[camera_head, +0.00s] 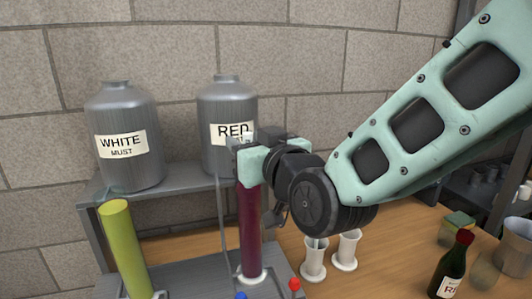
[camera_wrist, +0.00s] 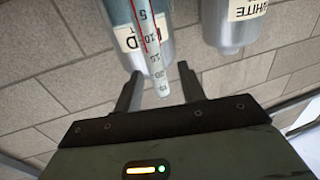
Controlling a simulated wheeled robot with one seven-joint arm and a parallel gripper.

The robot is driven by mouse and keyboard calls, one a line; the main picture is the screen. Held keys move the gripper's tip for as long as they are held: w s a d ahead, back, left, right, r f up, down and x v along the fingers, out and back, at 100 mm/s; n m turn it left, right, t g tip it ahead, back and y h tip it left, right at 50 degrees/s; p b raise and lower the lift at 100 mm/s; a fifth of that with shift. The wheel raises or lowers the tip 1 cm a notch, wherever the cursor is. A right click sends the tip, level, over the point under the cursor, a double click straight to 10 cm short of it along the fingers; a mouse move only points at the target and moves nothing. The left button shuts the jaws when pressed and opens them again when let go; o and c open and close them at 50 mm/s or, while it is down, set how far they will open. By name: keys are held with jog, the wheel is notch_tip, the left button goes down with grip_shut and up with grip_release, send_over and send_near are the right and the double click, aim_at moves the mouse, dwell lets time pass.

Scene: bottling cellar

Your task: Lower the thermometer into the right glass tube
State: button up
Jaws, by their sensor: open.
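The right glass tube (camera_head: 251,230), filled with dark red liquid, stands upright on a white foot. The left tube (camera_head: 125,250) holds yellow-green liquid. My gripper (camera_head: 246,146) is at the top of the right tube and hides its rim. In the wrist view, which is upside down, the gripper (camera_wrist: 160,76) is open, with one finger on each side of the thermometer (camera_wrist: 153,50). The thermometer is a clear stem with a number scale and a red line. Its lower part is out of view, so I cannot tell how deep it sits in the tube.
Metal jars labelled WHITE (camera_head: 123,165) and RED (camera_head: 222,160) stand on a shelf (camera_head: 180,184) behind the tubes. Two white footed holders (camera_head: 314,262) (camera_head: 347,250) stand to the right.

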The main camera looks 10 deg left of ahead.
jog(key=b+v, duration=0.7)
jog(key=v, duration=1)
jog(key=s+d+f+g+h+p, duration=0.2)
jog(key=f+g, duration=0.2)
jog(key=f, duration=0.2)
jog(key=s+d+f+g+h+p, duration=0.1)
jog(key=f+g+h+p, duration=0.2)
jog(key=f, duration=0.4)
jog(key=s+d+f+g+h, duration=0.2)
jog(key=s+d+g, duration=0.1)
jog(key=d, duration=0.2)
jog(key=s+d+f+g+h+p, duration=0.1)
jog(key=s+d+f+g+h, duration=0.1)
jog(key=s+d+g+h, duration=0.1)
jog(key=shift+s+d+f+g, duration=0.35)
jog(key=shift+s+d+g, duration=0.25)
jog(key=shift+d, duration=0.65)
